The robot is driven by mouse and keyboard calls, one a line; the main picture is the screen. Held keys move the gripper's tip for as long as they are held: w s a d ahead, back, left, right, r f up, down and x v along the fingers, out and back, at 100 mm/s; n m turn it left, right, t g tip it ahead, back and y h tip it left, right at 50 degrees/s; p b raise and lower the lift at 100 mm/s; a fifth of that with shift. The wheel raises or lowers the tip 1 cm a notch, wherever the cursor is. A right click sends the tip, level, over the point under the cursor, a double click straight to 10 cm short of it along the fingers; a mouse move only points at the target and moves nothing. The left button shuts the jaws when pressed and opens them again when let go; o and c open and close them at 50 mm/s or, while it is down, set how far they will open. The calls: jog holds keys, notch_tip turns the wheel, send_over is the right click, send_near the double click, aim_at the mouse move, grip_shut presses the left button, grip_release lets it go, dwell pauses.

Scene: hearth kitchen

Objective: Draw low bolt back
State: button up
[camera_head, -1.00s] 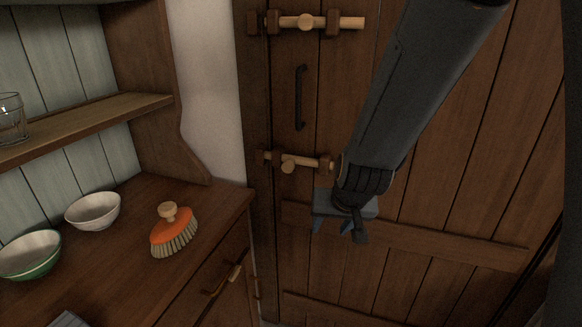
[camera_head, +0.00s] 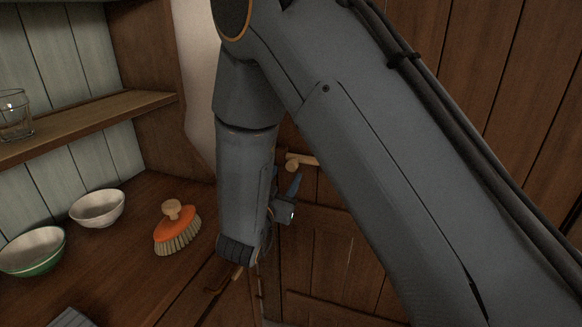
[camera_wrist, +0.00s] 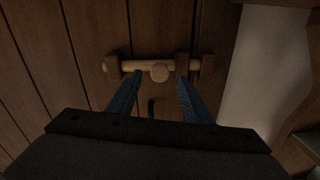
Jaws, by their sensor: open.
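The low bolt is a pale wooden bar with a round knob, set in dark brackets on the plank door. In the wrist view the bolt (camera_wrist: 145,67) lies across the upper middle, its knob (camera_wrist: 160,73) between my two blue fingertips. The bar runs into the brackets at both sides. My gripper (camera_wrist: 159,77) is open and empty, with its fingers pointing at the bolt. Whether the fingers touch it I cannot tell.
A dresser stands left of the door, with an orange brush (camera_head: 177,228), a white bowl (camera_head: 97,208) and a green bowl (camera_head: 33,251) on its top. A glass (camera_head: 14,115) stands on the shelf. My arm hides the upper bolt and most of the door handle.

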aim_at(291, 168)
jog(key=p+x, duration=0.1)
jog(key=x, duration=0.5)
jog(key=shift+w, duration=0.25)
